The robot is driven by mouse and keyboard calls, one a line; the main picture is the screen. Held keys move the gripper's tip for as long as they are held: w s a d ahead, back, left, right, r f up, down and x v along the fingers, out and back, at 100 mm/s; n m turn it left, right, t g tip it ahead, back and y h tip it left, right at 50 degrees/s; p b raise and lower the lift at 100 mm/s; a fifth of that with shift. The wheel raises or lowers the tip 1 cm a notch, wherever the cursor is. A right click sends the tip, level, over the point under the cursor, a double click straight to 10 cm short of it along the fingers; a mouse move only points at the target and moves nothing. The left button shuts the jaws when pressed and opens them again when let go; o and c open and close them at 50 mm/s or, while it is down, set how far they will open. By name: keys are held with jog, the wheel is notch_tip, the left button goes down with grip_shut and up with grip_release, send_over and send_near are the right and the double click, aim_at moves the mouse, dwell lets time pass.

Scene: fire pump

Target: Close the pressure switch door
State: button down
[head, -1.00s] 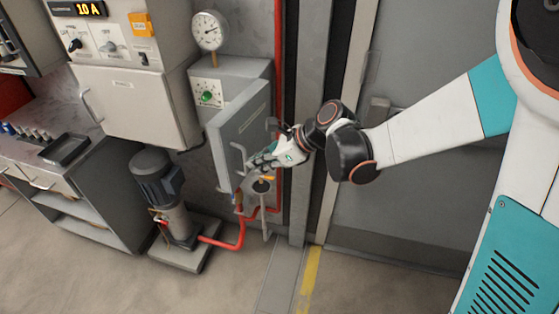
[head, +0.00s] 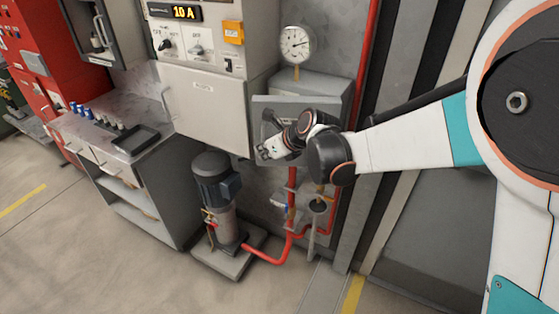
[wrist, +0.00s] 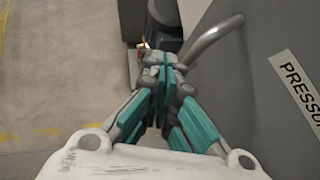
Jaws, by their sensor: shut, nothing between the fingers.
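The pressure switch door (head: 264,108) is a grey panel below the round gauge. It hangs at the front of the grey pressure switch box (head: 318,84), and its left edge stands out past the box side, so it looks ajar. My wrist and gripper (head: 264,153) hide much of its lower part. In the wrist view, the door (wrist: 270,70) fills the right side, with a label starting "PRESSU" and a curved grey handle (wrist: 218,34). My gripper (wrist: 166,62) is shut and empty, with its fingertips close to the handle's lower end; contact is unclear.
A dark pump motor (head: 214,178) stands on a plinth below and left, with a red pipe (head: 265,254) running right. A white cabinet door (head: 205,104) with a handle is left of the box. The floor in front is clear.

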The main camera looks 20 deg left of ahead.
aim_at(258, 130)
jog(key=shift+w+a, duration=0.9)
jog(key=shift+w, duration=0.75)
jog(key=shift+w+a, duration=0.85)
jog(key=shift+w, duration=0.8)
jog(key=shift+w+a, duration=0.9)
jog(key=shift+w, duration=0.75)
